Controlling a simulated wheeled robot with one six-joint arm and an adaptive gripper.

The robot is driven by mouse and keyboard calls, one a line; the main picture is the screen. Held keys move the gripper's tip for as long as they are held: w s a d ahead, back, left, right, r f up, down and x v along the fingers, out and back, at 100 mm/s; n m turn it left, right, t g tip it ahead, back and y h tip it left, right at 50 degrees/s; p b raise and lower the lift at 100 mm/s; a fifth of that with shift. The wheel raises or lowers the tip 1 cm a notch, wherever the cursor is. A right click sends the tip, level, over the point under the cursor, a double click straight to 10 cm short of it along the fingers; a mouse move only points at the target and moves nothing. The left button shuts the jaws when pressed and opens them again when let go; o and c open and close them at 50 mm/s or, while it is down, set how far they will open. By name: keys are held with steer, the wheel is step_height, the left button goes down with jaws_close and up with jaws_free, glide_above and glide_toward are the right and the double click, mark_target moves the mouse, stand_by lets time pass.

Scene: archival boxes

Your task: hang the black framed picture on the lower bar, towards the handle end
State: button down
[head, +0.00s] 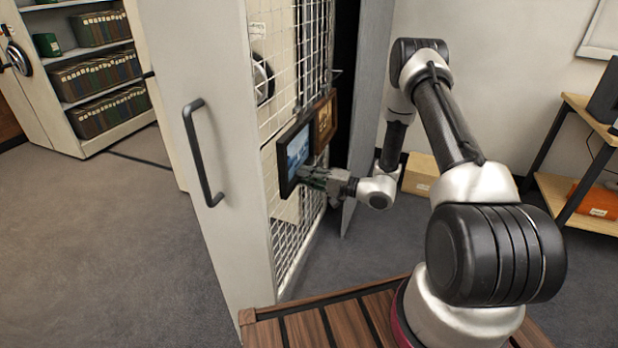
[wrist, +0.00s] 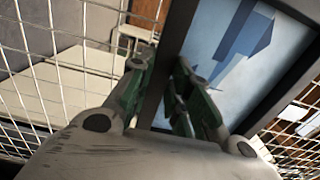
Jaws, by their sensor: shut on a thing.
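The black framed picture (head: 285,165), with a blue image, is upright against the wire mesh of the pull-out rack in the head view. My gripper (head: 311,178) reaches it from the right at its lower edge. In the wrist view the picture (wrist: 235,60) fills the upper right, tilted, and my gripper (wrist: 163,85) has its green-padded fingers on either side of the dark frame edge, shut on it. The black handle (head: 200,150) is on the rack's cream end panel, left of the picture. I cannot make out the lower bar or whether the picture touches it.
A brown framed picture (head: 324,122) hangs close beyond the black one, to its right. Wire mesh (head: 290,55) runs behind both. A cardboard box (head: 420,175) lies on the floor and a shelf unit (head: 570,190) stands at the right. The carpet at left is clear.

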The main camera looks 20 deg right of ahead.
steer(key=shift+x, duration=1.4)
